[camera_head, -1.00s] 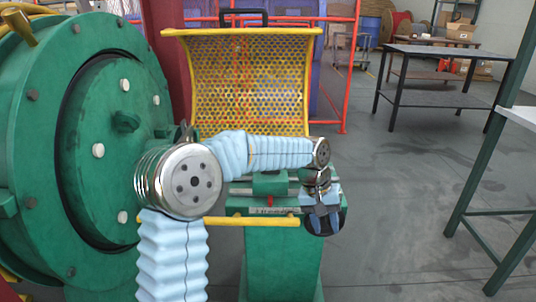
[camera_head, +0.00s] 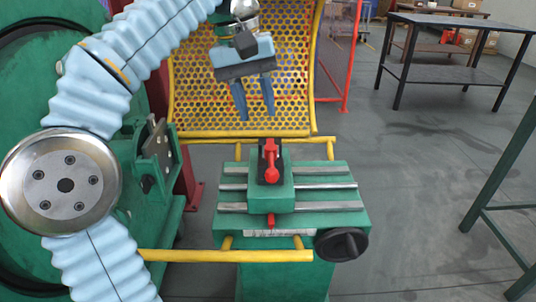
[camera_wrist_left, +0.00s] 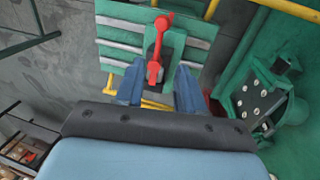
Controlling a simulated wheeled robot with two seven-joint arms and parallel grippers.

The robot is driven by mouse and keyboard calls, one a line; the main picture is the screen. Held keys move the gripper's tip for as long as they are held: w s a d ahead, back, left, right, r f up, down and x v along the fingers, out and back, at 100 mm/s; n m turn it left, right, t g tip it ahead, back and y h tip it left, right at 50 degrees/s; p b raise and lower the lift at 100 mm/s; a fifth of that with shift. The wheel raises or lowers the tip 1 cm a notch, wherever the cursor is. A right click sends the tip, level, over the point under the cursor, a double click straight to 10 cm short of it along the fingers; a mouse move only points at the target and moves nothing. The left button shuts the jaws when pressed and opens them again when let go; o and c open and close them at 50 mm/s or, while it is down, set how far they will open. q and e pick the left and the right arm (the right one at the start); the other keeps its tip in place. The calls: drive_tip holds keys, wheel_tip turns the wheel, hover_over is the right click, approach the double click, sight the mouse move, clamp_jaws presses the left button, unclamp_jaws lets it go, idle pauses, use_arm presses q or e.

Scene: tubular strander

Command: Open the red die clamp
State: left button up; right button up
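The red die clamp (camera_head: 270,162) sits on top of the green slide block in the middle of the head view. Its red handle points toward the camera. It also shows in the left wrist view (camera_wrist_left: 157,48), in front of the fingers and between their lines. My left gripper (camera_head: 256,116) hangs above and behind the clamp, fingers down, apart and empty. In the left wrist view the two blue fingers (camera_wrist_left: 158,88) are spread, with a gap to the clamp. My right gripper is in neither view.
The green slide table (camera_head: 325,205) has metal rails, a black handwheel (camera_head: 341,244) and a yellow bar (camera_head: 225,255) in front. A yellow perforated guard (camera_head: 195,95) stands behind. The green round machine (camera_head: 20,110) fills the left. Open floor lies to the right.

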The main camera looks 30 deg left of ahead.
sight(271, 165)
use_arm(q)
drive_tip(key=f+b, duration=0.1)
drive_tip(key=f, duration=0.2)
drive_tip(key=d+f+b, duration=0.1)
drive_tip(key=f, duration=0.3)
drive_tip(key=w+d+f+b, duration=0.1)
drive_tip(key=f, duration=0.3)
drive_tip(key=shift+w+f+b, duration=0.1)
drive_tip(key=shift+f+b, duration=0.05)
drive_tip(key=shift+b, duration=0.2)
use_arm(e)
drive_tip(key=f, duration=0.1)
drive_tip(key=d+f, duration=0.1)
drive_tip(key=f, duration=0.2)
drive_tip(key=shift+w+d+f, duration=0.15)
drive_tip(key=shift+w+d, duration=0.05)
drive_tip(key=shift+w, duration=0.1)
use_arm(q)
clamp_jaws()
drive_tip(key=shift+f, duration=0.1)
